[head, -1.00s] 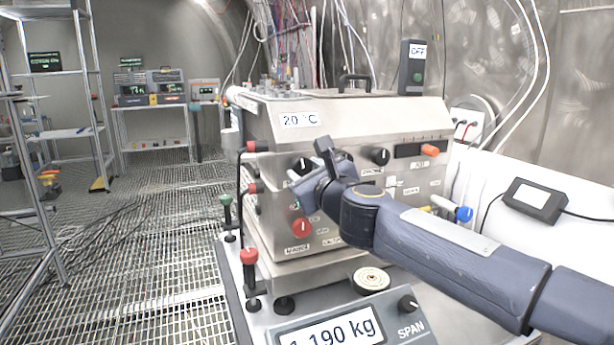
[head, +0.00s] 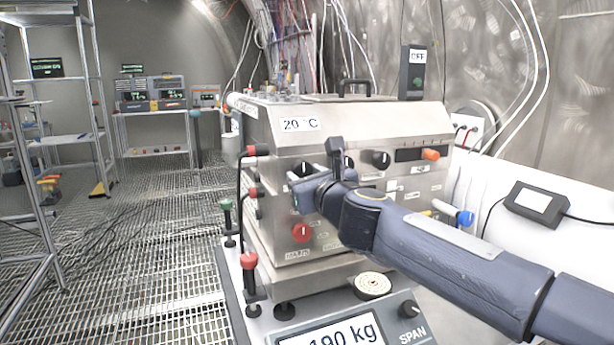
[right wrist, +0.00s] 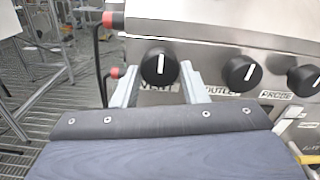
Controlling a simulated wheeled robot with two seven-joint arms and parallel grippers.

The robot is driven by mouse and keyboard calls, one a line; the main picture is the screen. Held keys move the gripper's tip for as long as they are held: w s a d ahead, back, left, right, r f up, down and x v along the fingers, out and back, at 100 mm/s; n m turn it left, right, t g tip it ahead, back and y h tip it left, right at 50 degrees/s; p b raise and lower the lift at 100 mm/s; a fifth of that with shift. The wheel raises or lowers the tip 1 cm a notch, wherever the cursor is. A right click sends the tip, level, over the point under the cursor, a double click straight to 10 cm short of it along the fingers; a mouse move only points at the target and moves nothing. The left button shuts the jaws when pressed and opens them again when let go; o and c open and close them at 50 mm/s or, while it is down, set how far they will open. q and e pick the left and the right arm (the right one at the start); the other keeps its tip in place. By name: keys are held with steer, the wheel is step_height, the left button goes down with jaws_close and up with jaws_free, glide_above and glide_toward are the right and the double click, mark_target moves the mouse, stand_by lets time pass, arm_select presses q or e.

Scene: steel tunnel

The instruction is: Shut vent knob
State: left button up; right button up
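The vent knob (right wrist: 159,66) is round and black with a white pointer line that stands nearly upright in the right wrist view. The word VENT below it is partly covered. My right gripper (right wrist: 160,90) is open, with one pale finger on each side of the knob's lower part. I cannot tell whether either finger touches it. In the head view the knob (head: 301,170) shows at the front left of the steel oven, just above my right gripper (head: 312,186), which hides part of the panel. My left gripper is not in view.
The outlet knob (right wrist: 241,72) and the probe knob (right wrist: 304,79) sit to the right of the vent knob. A red knob (head: 302,232) is below. Red-capped valves (head: 249,262) stand along the oven's left side. A scale display (head: 335,332) is in front.

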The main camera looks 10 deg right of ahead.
steer(key=o, duration=0.4)
steer(key=shift+c, duration=0.2)
steer(key=s+d, duration=0.1)
steer(key=s, duration=0.6)
steer(key=shift+s+d, duration=0.25)
steer(key=shift+s, duration=0.1)
